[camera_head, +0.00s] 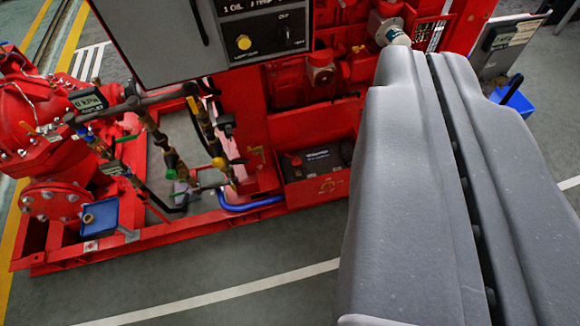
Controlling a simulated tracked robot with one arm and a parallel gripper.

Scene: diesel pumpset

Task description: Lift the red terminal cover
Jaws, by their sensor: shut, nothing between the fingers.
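A black battery (318,157) sits in a red tray at the foot of the red pumpset frame, near the picture's middle. A small reddish piece (294,159) at the left of its top may be the red terminal cover; it is too small to be sure. My gripper (430,57) fills the right side as two large grey fingers, shut together along a dark seam with nothing between them. It lies to the right of the battery in the picture and appears apart from it. It hides what is behind it, possibly including the battery's right end.
A grey control panel (170,35) stands above and left of the battery. Pipes and valves (165,150), a blue hose (250,203) and a red pump (40,120) are at the left. The grey floor (220,270) in front of the red base is clear.

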